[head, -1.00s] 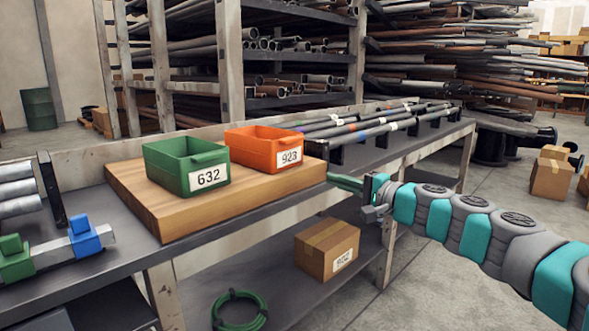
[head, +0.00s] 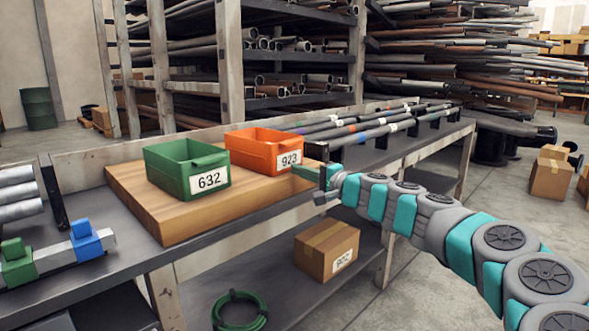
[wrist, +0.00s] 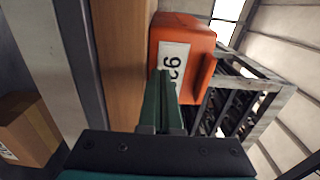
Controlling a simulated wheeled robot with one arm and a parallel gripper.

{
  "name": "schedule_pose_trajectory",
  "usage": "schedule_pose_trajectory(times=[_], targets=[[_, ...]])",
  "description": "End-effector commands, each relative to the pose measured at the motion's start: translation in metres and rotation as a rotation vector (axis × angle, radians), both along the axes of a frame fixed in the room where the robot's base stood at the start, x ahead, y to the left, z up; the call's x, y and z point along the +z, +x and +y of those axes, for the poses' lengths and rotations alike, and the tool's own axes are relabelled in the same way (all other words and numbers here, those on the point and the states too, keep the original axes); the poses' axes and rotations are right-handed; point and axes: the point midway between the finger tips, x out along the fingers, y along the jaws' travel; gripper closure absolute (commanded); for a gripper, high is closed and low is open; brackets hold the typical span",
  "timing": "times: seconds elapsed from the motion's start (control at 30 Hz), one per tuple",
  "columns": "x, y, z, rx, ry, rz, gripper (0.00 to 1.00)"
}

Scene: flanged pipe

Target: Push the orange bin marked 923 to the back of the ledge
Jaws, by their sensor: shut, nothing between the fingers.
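The orange bin marked 923 (head: 262,149) stands upright on the right part of the wooden ledge (head: 170,216), its label facing front. A green bin marked 632 (head: 185,170) stands just left of it, close beside it. My gripper (head: 306,173) is shut and empty, with its green fingers at the front right of the orange bin, by the label. In the wrist view the fingers (wrist: 160,98) point at the orange bin (wrist: 182,50) and overlap the lower part of its label. I cannot tell whether they touch it.
A rack of pipes (head: 365,128) lies right of the ledge on the grey bench. Blue and green clamps (head: 86,240) sit at the left on a bar. A cardboard box (head: 327,250) and a green coil (head: 239,311) are on the lower shelf.

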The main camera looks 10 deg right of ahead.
Motion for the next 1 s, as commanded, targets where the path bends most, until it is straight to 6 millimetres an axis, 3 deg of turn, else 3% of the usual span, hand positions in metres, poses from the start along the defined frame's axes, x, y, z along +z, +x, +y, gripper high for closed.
schedule_pose_trajectory(times=[0.23, 0.73, 1.0], targets=[[0.0, 0.015, 0.011, 0.002, -0.001, -0.001, 1.0], [-0.001, 0.019, 0.014, 0.001, -0.001, 0.0, 1.0], [-0.003, 0.049, 0.036, 0.003, -0.003, 0.002, 1.0]])
